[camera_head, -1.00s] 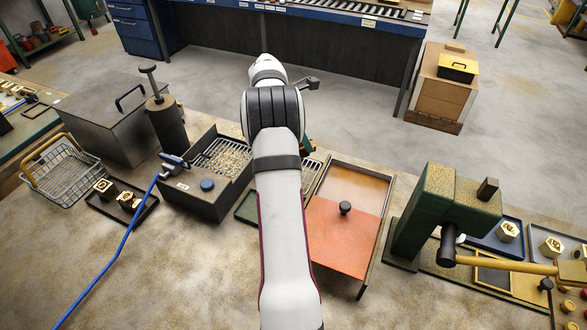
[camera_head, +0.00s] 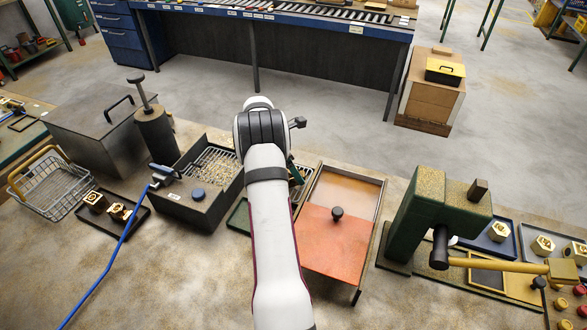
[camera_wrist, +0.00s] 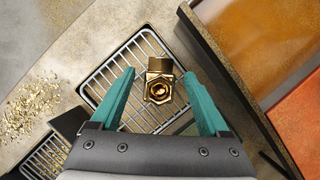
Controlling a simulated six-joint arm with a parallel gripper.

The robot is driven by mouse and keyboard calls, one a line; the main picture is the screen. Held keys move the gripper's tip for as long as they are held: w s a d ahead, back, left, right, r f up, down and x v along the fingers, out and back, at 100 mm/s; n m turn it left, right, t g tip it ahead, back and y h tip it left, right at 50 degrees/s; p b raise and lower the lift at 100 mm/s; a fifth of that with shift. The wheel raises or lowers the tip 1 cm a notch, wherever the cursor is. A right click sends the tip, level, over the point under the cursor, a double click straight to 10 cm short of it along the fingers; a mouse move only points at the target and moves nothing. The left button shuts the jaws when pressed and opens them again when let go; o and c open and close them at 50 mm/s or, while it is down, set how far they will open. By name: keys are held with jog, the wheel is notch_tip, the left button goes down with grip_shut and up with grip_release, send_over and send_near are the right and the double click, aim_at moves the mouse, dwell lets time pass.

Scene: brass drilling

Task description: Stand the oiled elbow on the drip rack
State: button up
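In the wrist view, a shiny brass elbow (camera_wrist: 159,82) is at the wire drip rack (camera_wrist: 106,76), with one hexagonal opening facing the camera and its other leg pointing to the top of the picture. It looks to rest on the wires. My gripper (camera_wrist: 159,74) has its two teal fingers apart, one on each side of the elbow, with a visible gap on both sides. In the head view, my arm hides the elbow and most of the gripper; only part of the rack (camera_head: 304,172) shows to the right of the arm.
A box with brass chips (camera_head: 205,208) stands left of the rack. A tray with an orange lid (camera_head: 330,250) stands close on its right. A green press (camera_head: 415,215) is farther right. A dark tray with brass pieces (camera_head: 140,222) and a wire basket (camera_head: 22,190) are at left.

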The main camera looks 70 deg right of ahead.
jog(key=v, duration=1.2)
jog(key=w+a+r+m+t+y, duration=0.1)
jog(key=w+a+r+m, duration=0.15)
jog(key=a, duration=0.65)
jog(key=w+a+r+m+t, duration=0.1)
jog(key=w+a+r, duration=0.15)
jog(key=a, duration=0.55)
jog(key=w+a+r+m+y, duration=0.1)
jog(key=a+r+m, duration=0.15)
jog(key=a, duration=0.65)
jog(key=s+a+f+m+y, duration=0.1)
jog(key=s+a+m, duration=0.3)
jog(key=s+a, duration=0.4)
jog(key=s+a+f+m+t+y, duration=0.1)
jog(key=s+a+m, duration=0.3)
jog(key=a, duration=1.2)
jog(key=s+y, duration=0.1)
jog(key=s, duration=0.3)
jog(key=shift+s+a+m, duration=0.2)
jog(key=shift+s+m, duration=0.05)
jog(key=shift+m, duration=0.05)
